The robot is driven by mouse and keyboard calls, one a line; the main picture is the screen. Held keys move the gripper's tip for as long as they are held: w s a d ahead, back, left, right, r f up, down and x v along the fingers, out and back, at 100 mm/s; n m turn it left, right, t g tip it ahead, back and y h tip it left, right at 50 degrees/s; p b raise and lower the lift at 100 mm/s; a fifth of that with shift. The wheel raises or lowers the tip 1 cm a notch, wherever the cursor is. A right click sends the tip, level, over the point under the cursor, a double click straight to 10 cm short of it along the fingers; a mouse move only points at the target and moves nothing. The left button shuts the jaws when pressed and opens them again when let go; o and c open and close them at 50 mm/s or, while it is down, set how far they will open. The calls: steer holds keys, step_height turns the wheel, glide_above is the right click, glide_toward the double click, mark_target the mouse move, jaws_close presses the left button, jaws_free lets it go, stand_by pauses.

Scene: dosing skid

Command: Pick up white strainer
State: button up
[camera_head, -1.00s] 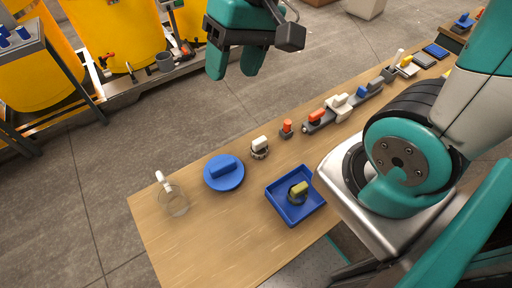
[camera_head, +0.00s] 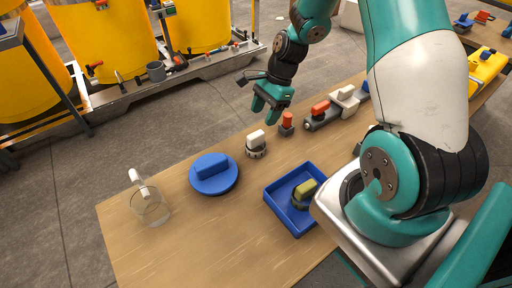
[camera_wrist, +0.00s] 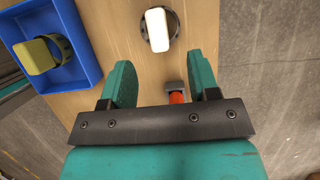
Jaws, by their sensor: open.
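The white strainer (camera_head: 256,142), a white block handle on a dark ringed base, stands upright on the wooden table. In the wrist view the white strainer (camera_wrist: 158,30) lies beyond the fingertips, roughly in line with the gap between them. My gripper (camera_head: 265,110) is open and empty, above the table's far edge, apart from the strainer. In the wrist view my gripper (camera_wrist: 161,78) shows both teal fingers spread, with nothing between the tips.
An orange-topped piece (camera_head: 286,123) stands close by and shows partly behind the gripper bracket in the wrist view. A blue tray (camera_head: 276,207) holds a similar yellow piece (camera_head: 305,190). A blue disc (camera_head: 228,181) and a clear vessel with white handle (camera_head: 151,206) stand left.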

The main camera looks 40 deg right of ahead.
mark_target(256, 134)
steer(key=b+x, duration=0.1)
steer(key=x, duration=0.7)
steer(key=shift+s+a+r+b, duration=0.1)
steer(key=shift+s+a+b, duration=0.05)
steer(key=shift+b, duration=0.2)
steer(key=shift+c, duration=0.2)
steer(key=c, duration=1)
